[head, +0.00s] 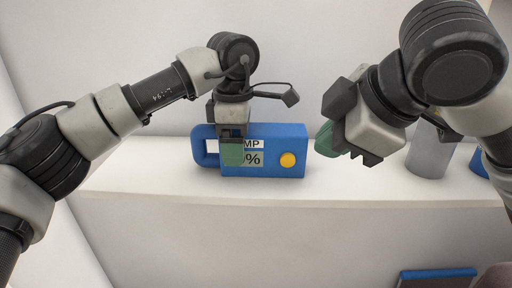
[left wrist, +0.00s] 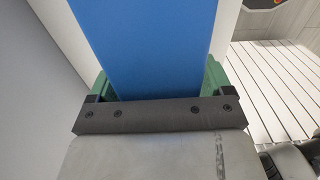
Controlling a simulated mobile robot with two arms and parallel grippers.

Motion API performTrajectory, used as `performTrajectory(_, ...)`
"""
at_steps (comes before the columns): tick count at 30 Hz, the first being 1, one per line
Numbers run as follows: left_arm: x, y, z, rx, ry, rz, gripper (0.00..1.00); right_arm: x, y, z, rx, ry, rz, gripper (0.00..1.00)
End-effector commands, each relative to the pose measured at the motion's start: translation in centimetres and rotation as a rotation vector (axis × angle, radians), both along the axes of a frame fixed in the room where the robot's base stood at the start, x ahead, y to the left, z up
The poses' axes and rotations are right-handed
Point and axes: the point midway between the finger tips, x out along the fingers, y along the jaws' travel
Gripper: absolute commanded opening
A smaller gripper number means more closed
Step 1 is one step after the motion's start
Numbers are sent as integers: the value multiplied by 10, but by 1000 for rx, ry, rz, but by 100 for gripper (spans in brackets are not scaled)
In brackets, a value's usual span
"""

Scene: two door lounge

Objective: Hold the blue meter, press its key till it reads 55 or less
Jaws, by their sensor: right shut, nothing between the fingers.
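The blue meter (head: 270,167) stands upright on a white ledge, its loop handle to the left. A round yellow key (head: 288,160) is on its front face at the right. A label ending in "MP" sits above a pale display (head: 255,159) ending in "%". My left gripper (head: 232,150) comes down over the meter and hides most of the digits, so I cannot read the number. In the left wrist view its green fingers flank the blue body (left wrist: 150,45) closely. My right gripper (head: 325,140) is shut and empty, just right of the meter, apart from the key.
The white ledge (head: 300,190) runs across the view in front of a pale wall. A grey cylinder (head: 430,150) stands on the ledge behind my right arm, with a blue object (head: 478,165) beside it. A blue-topped object (head: 438,273) is low at the right.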

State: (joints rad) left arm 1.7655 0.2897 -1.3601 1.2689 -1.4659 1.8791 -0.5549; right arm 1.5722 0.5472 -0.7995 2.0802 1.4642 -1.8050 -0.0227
Motion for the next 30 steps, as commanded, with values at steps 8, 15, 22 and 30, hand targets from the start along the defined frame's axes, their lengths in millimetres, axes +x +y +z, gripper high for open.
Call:
performTrajectory(8, 0, 0, 0, -1, 0, 0, 94, 0, 0, 0, 0, 0, 0, 0)
performTrajectory(15, 0, -1, 15, -1, -1, -1, 94, 0, 0, 0, 0, 0, 0, 0)
performTrajectory(22, 0, -1, 64, -2, -3, 0, 94, 0, 0, 0, 0, 0, 0, 0)
performTrajectory(30, 0, 0, 109, 2, -1, 1, 94, 0, 0, 0, 0, 0, 0, 0)
